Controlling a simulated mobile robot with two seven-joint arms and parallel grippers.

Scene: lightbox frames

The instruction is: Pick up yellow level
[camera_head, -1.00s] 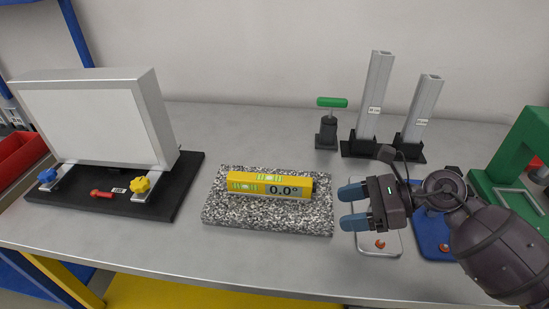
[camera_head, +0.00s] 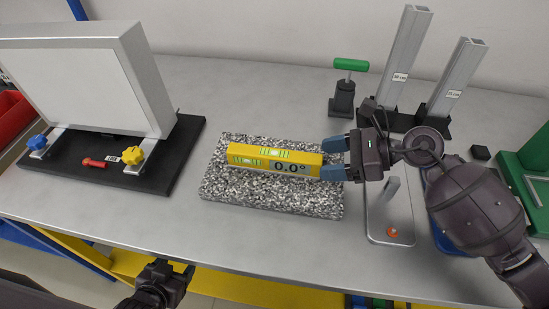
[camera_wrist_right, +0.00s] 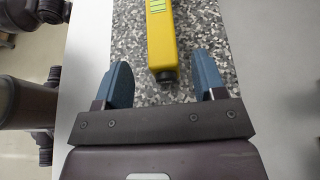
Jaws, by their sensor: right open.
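The yellow level (camera_head: 273,161) lies on a speckled granite plate (camera_head: 270,196) in the middle of the table, with a display reading 0.0°. My right gripper (camera_head: 334,159) is open at the right end of the level. In the right wrist view the level (camera_wrist_right: 161,45) points toward my right gripper (camera_wrist_right: 164,80), its near end between and just about level with the blue fingertips, touching neither. My left gripper (camera_head: 160,285) shows at the bottom edge of the head view, in front of the table; its jaws are too unclear to judge.
A light box panel (camera_head: 75,85) stands on a black base at left, with blue and yellow knobs. A green-handled tool (camera_head: 344,90) and two metal posts (camera_head: 408,55) stand behind my right arm. A grey tray (camera_head: 390,215) lies right of the plate.

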